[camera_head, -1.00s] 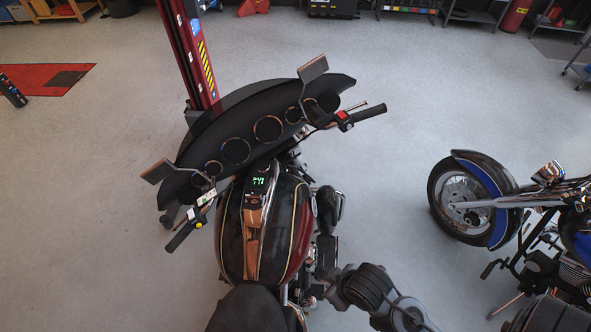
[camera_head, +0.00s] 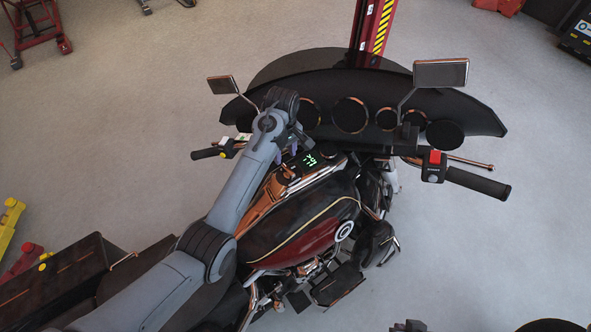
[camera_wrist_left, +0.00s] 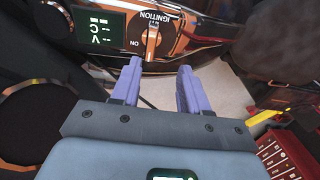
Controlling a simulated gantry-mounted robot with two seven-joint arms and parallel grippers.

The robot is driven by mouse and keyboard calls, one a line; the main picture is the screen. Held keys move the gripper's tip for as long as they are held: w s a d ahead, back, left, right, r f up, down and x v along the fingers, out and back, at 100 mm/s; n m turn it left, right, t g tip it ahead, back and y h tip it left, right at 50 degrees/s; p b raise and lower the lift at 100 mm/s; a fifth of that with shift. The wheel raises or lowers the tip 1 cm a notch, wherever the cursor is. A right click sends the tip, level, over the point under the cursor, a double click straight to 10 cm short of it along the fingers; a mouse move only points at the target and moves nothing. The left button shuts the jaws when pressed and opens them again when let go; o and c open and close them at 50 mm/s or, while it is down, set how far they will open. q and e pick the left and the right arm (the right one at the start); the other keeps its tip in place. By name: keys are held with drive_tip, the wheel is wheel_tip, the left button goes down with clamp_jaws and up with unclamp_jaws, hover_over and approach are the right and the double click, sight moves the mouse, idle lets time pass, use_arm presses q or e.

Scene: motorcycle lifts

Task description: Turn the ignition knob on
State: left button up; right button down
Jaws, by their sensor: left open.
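The ignition knob (camera_wrist_left: 153,40) is a small copper lever on the dark console plate (camera_wrist_left: 178,32) in the left wrist view. The words IGNITION and ON are printed beside it. I cannot tell which setting it is at. My left gripper (camera_wrist_left: 160,66) is open, its two purple fingers apart and empty, with the knob just beyond and roughly between the tips. In the head view my left gripper (camera_head: 285,152) hangs over the tank console beside the lit green display (camera_head: 305,160). The knob is not clear there. My right gripper is not in view.
The motorcycle's wide black fairing (camera_head: 385,98) with round gauges stands just beyond the gripper. The left grip (camera_head: 207,153) and right grip (camera_head: 478,184) stick out at the sides.

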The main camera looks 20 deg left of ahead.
sight(288, 169)
use_arm(q)
drive_tip(key=f, duration=0.6)
drive_tip(key=w+f, duration=0.1)
drive_tip(key=f, duration=0.2)
drive_tip(key=shift+d+f, duration=0.2)
drive_tip(key=shift+d, duration=0.1)
clamp_jaws()
